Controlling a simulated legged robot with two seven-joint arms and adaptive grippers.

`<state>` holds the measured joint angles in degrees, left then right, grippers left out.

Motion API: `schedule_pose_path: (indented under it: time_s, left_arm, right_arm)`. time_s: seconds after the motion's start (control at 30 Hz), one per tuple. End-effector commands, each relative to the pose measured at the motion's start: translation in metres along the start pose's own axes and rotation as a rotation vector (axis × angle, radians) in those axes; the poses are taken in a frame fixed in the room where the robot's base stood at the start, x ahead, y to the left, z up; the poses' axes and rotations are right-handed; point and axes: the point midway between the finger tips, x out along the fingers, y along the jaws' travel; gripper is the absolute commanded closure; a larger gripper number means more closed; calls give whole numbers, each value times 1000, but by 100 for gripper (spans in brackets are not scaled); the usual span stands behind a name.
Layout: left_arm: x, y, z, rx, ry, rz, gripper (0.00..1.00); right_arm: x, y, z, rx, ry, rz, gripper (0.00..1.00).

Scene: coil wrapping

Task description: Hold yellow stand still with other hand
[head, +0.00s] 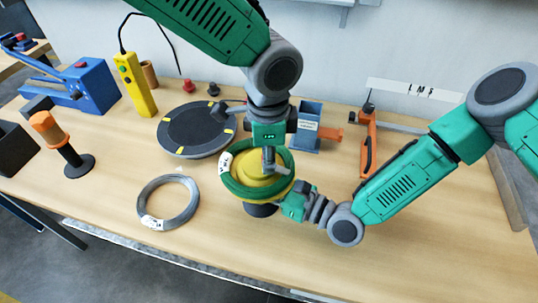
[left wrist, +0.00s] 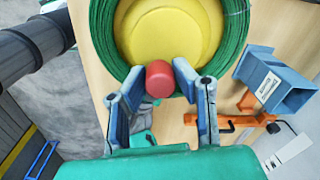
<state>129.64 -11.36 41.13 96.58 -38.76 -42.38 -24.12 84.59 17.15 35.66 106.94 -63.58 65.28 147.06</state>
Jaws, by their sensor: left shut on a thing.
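The yellow stand (head: 262,185) is on the table with a green coil (head: 234,188) around it; its dark base shows below. In the left wrist view the yellow stand (left wrist: 140,25) has a red knob (left wrist: 160,78) in front, inside the green coil (left wrist: 103,40). My left gripper (head: 268,160) reaches down over the stand from above. In the left wrist view its two fingers (left wrist: 159,72) are shut on the red knob. My right gripper (head: 283,200) is low at the stand's right side, against or close to the coil; its fingers are mostly hidden.
A loose grey coil (head: 150,212) lies left of the stand. A black turntable (head: 195,130) and a blue holder (head: 306,140) stand behind, with an orange tool (head: 368,150) to the right. An orange-topped post (head: 62,145) is at left. The table's right front is clear.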

Motion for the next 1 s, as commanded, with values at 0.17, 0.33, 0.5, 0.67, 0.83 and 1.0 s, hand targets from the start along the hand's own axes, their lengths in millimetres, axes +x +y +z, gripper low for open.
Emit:
schedule_pose_path:
  time_s: [0.17, 0.33, 0.5, 0.67, 0.83, 1.0]
  left_arm:
    - [-2, -3, 0, 64, 4, -5, 100]
    - [-2, -3, 0, 96, 4, -6, 100]
    - [-2, -3, 0, 106, 4, -6, 100]
    - [-2, -3, 0, 106, 3, -6, 100]
    - [-2, -3, 1, 105, 3, -7, 59]
    - [-1, -2, 0, 106, 2, -4, 56]
  right_arm:
    - [-1, 0, -1, 0, 2, 1, 100]
    - [-1, 1, -1, 0, 2, 1, 100]
    - [-1, 1, -1, 0, 2, 1, 100]
    - [-1, 1, -1, 0, 2, 2, 100]
    - [-1, 1, -1, 0, 2, 2, 100]
    - [-1, 1, -1, 1, 3, 2, 100]
